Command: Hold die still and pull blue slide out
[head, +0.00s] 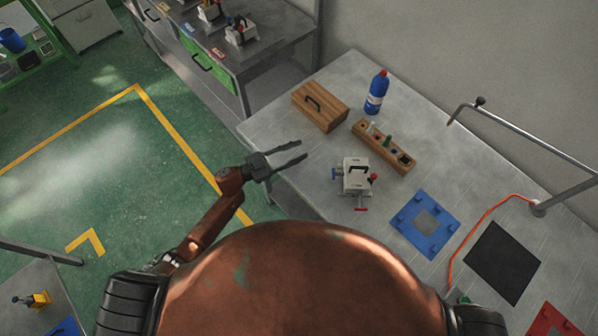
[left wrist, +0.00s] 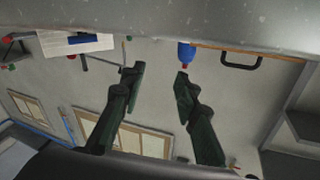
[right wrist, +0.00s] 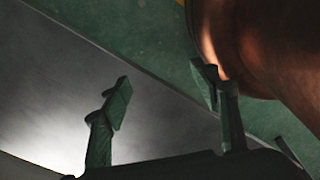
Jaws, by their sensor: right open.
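The die (head: 355,177) is a pale block with a black handle on top, upright on the grey table. A small blue slide (head: 335,174) sticks out of its left side, and red-tipped parts show at its right and front. The die also shows in part at the upper left of the left wrist view (left wrist: 88,46). My left gripper (head: 303,151) is open and empty, to the left of and behind the die, apart from it. My right gripper (right wrist: 166,82) is open and empty in the right wrist view; it is out of the head view.
A wooden box (head: 320,106), a blue bottle (head: 376,93) and a wooden holder (head: 384,147) stand behind the die.

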